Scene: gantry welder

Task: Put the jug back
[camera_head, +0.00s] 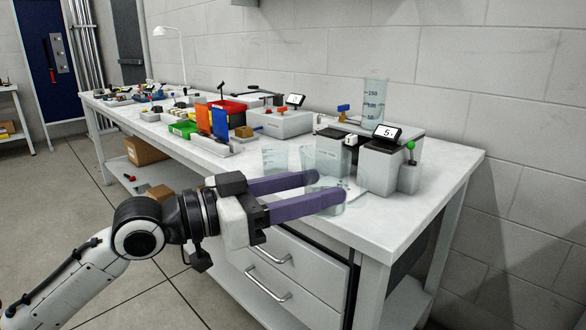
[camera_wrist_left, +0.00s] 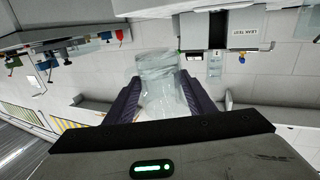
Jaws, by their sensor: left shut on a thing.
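My left gripper (camera_head: 329,186) reaches in from the left at the front edge of the white bench. Its two purple fingers are shut on a clear jug (camera_head: 330,209), which shows partly behind and below the near finger. In the left wrist view, the see-through jug (camera_wrist_left: 160,85) sits between the fingers of my left gripper (camera_wrist_left: 154,72). Because the jug is transparent, I cannot tell whether its base touches the bench top. My right gripper is not in view.
Clear vessels (camera_head: 274,160) stand on the bench (camera_head: 425,205) behind my fingers. Coloured bins (camera_head: 228,108) are farther back. The bench's right front corner is clear.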

